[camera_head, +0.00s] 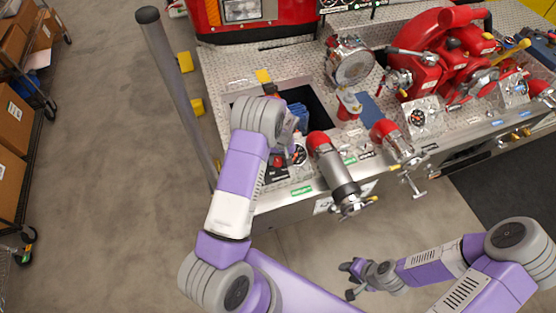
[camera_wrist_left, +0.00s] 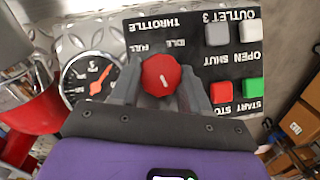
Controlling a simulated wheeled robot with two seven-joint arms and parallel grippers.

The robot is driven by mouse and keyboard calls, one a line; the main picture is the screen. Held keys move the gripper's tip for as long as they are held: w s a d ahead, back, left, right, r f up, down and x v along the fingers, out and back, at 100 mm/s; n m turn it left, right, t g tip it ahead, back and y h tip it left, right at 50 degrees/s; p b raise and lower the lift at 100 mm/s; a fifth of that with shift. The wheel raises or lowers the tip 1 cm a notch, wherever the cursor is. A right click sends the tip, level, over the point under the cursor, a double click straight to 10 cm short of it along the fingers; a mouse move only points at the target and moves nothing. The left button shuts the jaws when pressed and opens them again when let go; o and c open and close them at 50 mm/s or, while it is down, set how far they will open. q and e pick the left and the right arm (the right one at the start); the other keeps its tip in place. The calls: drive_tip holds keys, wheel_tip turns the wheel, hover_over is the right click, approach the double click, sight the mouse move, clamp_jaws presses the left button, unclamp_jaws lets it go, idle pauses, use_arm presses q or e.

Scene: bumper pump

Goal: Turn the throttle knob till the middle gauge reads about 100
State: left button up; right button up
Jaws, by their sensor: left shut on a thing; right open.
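The red throttle knob (camera_wrist_left: 161,75) with a white pointer mark sits on a black panel in the left wrist view, below the upside-down words THROTTLE, FULL and IDLE. My left gripper (camera_wrist_left: 159,88) is shut on the knob, one grey finger on each side. In the head view my left wrist hides much of this panel. A round gauge (camera_wrist_left: 90,80) with an orange needle is left of the knob; its reading is hard to make out. Gauges at the top of the head view (camera_head: 350,4) are cut off, and I cannot tell which is the middle gauge. My right gripper (camera_head: 348,281) is open and empty over the floor.
Red (camera_wrist_left: 222,91) and green (camera_wrist_left: 251,89) buttons lie close right of the knob, with grey (camera_wrist_left: 217,33) and white (camera_wrist_left: 249,30) buttons beyond. A red-and-metal outlet pipe (camera_head: 332,170) stands right of my left gripper. Shelves with cardboard boxes (camera_head: 12,130) are far left. Floor between is clear.

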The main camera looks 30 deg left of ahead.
sight(280, 159)
use_arm(q)
drive_tip(key=o, duration=1.1)
drive_tip(key=shift+c, duration=0.2)
drive_tip(key=shift+r, duration=0.1)
drive_tip(key=r, duration=0.7)
drive_tip(key=shift+w+d+r, duration=0.15)
drive_tip(key=shift+w+d, duration=0.1)
drive_tip(key=shift+w, duration=0.05)
drive_tip(key=s+d+f+m+h, duration=0.3)
drive_tip(key=s+d+f, duration=0.8)
drive_tip(key=f, duration=0.1)
drive_tip(key=s+d+m+t+h, duration=0.1)
drive_tip(key=s+d+h, duration=0.1)
drive_tip(key=s+d, duration=0.8)
wheel_tip(280, 159, down, 10)
drive_tip(key=s+a+b, duration=0.1)
drive_tip(key=s+b, duration=0.1)
drive_tip(key=b, duration=0.7)
drive_tip(key=shift+s+t+b, duration=0.25)
drive_tip(key=shift+t+b, duration=0.05)
drive_tip(key=shift+b, duration=0.05)
